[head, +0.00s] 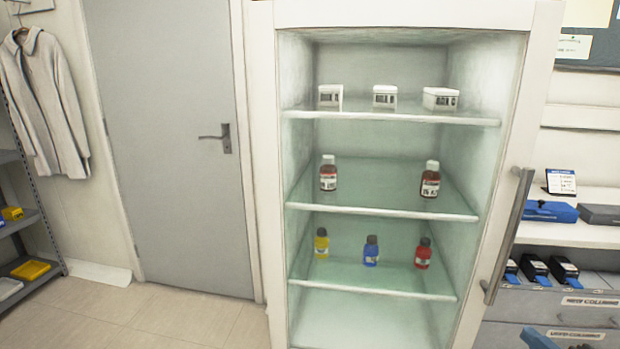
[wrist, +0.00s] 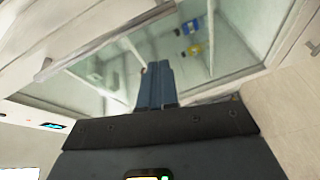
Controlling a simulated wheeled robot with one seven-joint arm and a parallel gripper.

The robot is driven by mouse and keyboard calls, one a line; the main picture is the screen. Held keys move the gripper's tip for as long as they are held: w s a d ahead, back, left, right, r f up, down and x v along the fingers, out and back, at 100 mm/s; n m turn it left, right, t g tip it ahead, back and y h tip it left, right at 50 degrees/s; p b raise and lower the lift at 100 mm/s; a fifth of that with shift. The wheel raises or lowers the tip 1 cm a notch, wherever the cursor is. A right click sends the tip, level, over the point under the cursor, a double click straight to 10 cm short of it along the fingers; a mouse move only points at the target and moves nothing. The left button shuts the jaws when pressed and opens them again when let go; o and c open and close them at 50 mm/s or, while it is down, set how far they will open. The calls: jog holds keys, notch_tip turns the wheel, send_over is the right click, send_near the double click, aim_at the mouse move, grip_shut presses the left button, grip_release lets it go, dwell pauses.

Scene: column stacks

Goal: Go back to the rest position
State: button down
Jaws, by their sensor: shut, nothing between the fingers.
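The cabinet holds white boxes (head: 385,96) on top, two brown bottles (head: 328,174) below, then small yellow, blue (head: 371,251) and red bottles. A long handle (head: 508,235) stands at its right. A grey door (head: 170,150) is left; floor (head: 170,320) there is clear.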

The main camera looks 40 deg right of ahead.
jog(key=s+a+r+m+y, duration=0.2)
jog(key=a+m, duration=0.1)
jog(key=a, duration=0.9)
jog(key=s+a+r+m+y, duration=0.2)
jog(key=a+m+y, duration=0.1)
jog(key=a, duration=1)
jog(key=s+a+r+m+y, duration=0.2)
jog(key=a+m, duration=0.2)
jog(key=a, duration=0.8)
jog(key=shift+s+a+r+g+y, duration=0.3)
jog(key=shift+s+a+r+y, duration=0.05)
jog(key=shift+r+y, duration=0.05)
